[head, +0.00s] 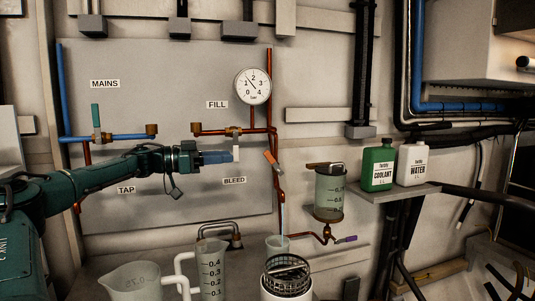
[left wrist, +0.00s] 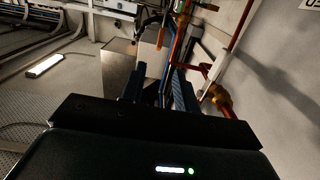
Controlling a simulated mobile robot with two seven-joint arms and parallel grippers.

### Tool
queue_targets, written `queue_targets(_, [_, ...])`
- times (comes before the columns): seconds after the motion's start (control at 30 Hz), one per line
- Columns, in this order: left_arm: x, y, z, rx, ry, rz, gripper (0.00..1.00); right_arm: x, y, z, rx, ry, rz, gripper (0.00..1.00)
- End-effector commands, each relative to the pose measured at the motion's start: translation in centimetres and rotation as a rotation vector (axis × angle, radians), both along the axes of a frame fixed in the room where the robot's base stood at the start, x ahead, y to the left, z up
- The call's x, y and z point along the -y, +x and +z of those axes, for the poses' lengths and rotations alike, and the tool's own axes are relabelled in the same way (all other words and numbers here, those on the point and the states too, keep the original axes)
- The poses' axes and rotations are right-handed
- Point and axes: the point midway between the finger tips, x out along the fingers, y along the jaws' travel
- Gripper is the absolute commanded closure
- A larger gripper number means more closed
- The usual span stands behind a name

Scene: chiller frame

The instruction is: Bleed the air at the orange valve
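The orange valve's handle (head: 271,158) sits tilted on the copper pipe, right of the BLEED label (head: 234,181). A thin pale streak, looking like liquid, runs from the pipe's lower end into a clear cup (head: 277,245). My left gripper (head: 231,156) points right, left of the orange handle and apart from it. Its tips overlap the white-handled FILL valve (head: 236,153) in the head view; I cannot tell whether they touch. In the left wrist view the fingers (left wrist: 157,82) stand apart with nothing clearly held. My right gripper is not in view.
A pressure gauge (head: 253,86) sits above. Green coolant (head: 378,168) and white water (head: 411,164) bottles stand on a shelf. Measuring jugs (head: 212,270) and a strainer (head: 287,272) crowd the front.

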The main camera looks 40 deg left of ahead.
Motion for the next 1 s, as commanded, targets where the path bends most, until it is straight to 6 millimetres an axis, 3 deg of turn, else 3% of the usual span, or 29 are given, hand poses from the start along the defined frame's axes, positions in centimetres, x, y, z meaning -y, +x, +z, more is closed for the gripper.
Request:
queue_targets(0.57, [1.6,3.2,-0.2,-0.005,0.003,0.003,0.69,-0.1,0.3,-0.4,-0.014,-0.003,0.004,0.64])
queue_targets(1.0, [3.8,7.3,-0.4,-0.005,0.003,-0.001,0.69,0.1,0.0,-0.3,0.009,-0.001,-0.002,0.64])
